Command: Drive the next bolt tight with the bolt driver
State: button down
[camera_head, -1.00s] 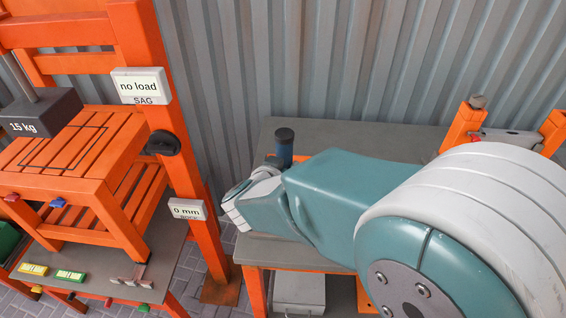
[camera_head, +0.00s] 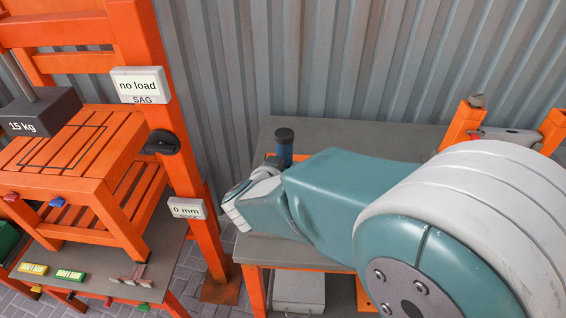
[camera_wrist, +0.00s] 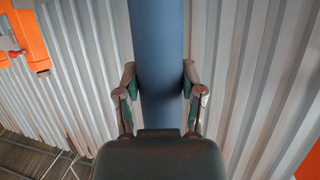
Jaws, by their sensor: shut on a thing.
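My gripper (camera_wrist: 160,85) is shut on a blue cylinder, which I take to be the bolt driver (camera_wrist: 157,40), upright between the two fingers in the wrist view. Its lower end is hidden behind my gripper's body. In the head view a blue cylinder with a dark cap (camera_head: 284,148) stands up behind my arm, over the grey bench; it looks like the same tool. My fingers are hidden there. An orange slatted stool (camera_head: 75,165) at the left has red and blue pieces on its front edge. Whether these are bolts I cannot tell.
A 15 kg weight (camera_head: 40,112) sits on the stool. The orange post (camera_head: 150,60) carries a "no load" SAG display (camera_head: 140,86) and a "0 mm" display (camera_head: 186,208). The grey bench (camera_head: 340,132) stands against the corrugated wall, with orange uprights (camera_head: 463,128) at right.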

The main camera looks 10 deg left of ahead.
jog(key=shift+s+f, duration=0.1)
jog(key=shift+f, duration=1.05)
dwell(1.2)
jog(key=shift+r, duration=2.65)
